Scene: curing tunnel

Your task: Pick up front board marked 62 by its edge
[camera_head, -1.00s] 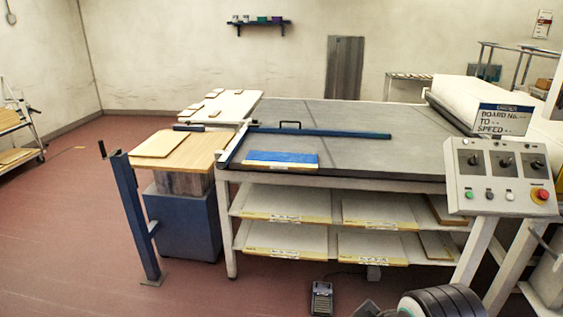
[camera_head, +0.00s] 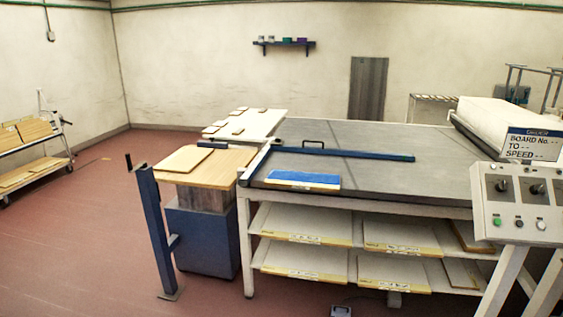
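No number 62 can be read on any board, so I cannot tell which one is marked 62. Pale boards with yellow front edges and small labels lie on the two shelves under the big table: upper left (camera_head: 305,224), upper right (camera_head: 402,235), lower left (camera_head: 304,262), lower right (camera_head: 394,272). A wooden board (camera_head: 186,159) lies on the wood-topped blue stand. More boards (camera_head: 33,130) sit on the rack at the far left. A blue-topped piece (camera_head: 304,178) lies on the table's front edge. My gripper is not in view.
The grey table (camera_head: 440,180) carries a blue bar (camera_head: 345,154). A blue post (camera_head: 155,230) stands in front of the stand. The control panel (camera_head: 520,203) blocks the right side. The red floor (camera_head: 90,240) is clear at left.

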